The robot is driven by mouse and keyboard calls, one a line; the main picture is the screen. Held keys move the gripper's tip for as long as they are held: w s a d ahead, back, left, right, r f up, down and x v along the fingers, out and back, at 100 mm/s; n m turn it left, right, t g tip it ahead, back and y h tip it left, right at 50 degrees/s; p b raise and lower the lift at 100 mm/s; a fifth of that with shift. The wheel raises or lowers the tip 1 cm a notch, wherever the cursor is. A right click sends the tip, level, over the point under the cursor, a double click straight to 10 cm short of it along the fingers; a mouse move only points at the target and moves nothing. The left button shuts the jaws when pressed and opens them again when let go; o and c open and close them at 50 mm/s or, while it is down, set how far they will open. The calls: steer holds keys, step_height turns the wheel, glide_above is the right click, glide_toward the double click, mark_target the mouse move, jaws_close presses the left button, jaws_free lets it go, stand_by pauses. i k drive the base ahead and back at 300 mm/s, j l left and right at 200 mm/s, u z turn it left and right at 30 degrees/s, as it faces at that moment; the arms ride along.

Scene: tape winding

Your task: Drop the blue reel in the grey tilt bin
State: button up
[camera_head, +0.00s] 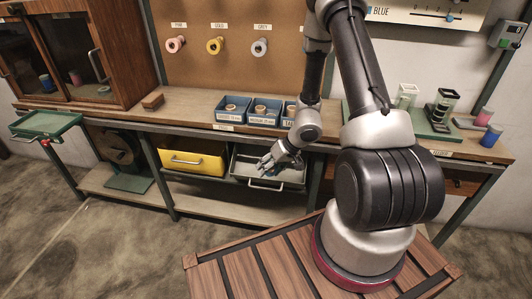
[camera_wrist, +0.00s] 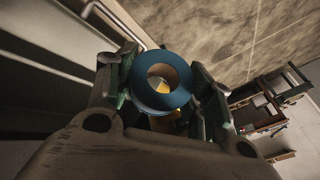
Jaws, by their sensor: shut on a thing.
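My gripper (camera_head: 272,163) is at the mouth of the grey tilt bin (camera_head: 292,183) under the bench, which is tipped out. In the wrist view my gripper is shut on a blue reel (camera_wrist: 141,90), with a finger on each side of it. The reel is a ring with a tan core, and its hole faces the camera. In the head view my gripper largely hides the reel. The light bin wall and its handle bar (camera_wrist: 125,22) show at the left of the wrist view, close to my fingers.
A yellow bin (camera_head: 195,162) hangs left of the grey one. The bench edge and blue trays (camera_head: 232,109) of rolls are above my gripper. Another blue roll (camera_head: 491,136) stands at the bench's right end. A green tray (camera_head: 45,123) juts out at left.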

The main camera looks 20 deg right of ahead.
mark_target(264, 182)
steer(key=i+j, duration=0.15)
steer(key=j, duration=0.2)
steer(key=i+j, duration=0.15)
steer(key=j, duration=0.2)
steer(key=i+j, duration=0.15)
steer(key=j, duration=0.25)
steer(key=i+j, duration=0.1)
steer(key=j, duration=0.25)
steer(key=i+j, duration=0.15)
steer(key=j, duration=0.2)
steer(key=i+j+z, duration=0.15)
steer(key=j, duration=0.25)
steer(key=i+j+z, duration=0.15)
steer(key=j, duration=0.3)
steer(key=j+z, duration=0.2)
steer(key=j, duration=0.25)
steer(key=i+j+z, duration=0.15)
steer(key=j, duration=0.35)
steer(key=i+z, duration=0.15)
steer(key=z, duration=0.25)
steer(key=i+z, duration=0.2)
steer(key=z, duration=0.15)
steer(key=i+z, duration=0.15)
steer(key=z, duration=0.25)
steer(key=j, duration=0.05)
